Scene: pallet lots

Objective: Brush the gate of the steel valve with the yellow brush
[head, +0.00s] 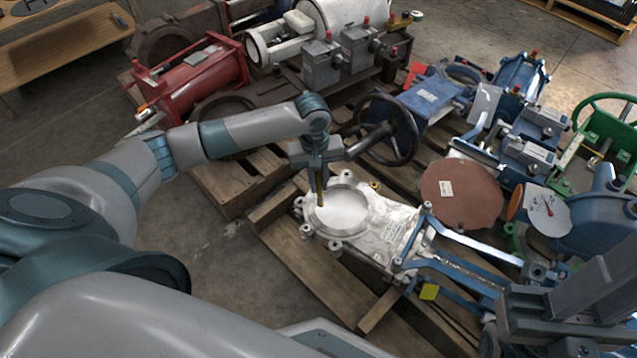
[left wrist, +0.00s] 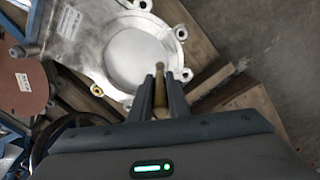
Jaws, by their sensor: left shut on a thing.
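The steel valve (head: 385,228) lies flat on a wooden pallet, with its round, pale gate (head: 345,212) facing up inside a lugged ring. The gate also shows at the top of the left wrist view (left wrist: 138,52). My left gripper (head: 318,168) is above the gate's far left side, shut on the yellow brush (head: 320,186). The brush points down, its tip over the left part of the gate. In the left wrist view the brush (left wrist: 160,92) stands between the two fingers. I cannot tell whether its tip touches the gate. A grey part at lower right may be my right gripper (head: 560,310); its jaws are unclear.
A dark handwheel (head: 388,130) stands just behind my left gripper. A rust-brown disc (head: 461,192) lies right of the valve. Blue valves (head: 430,102), a green handwheel (head: 606,120) and a red actuator (head: 198,78) crowd around. Bare floor (head: 210,265) lies at left.

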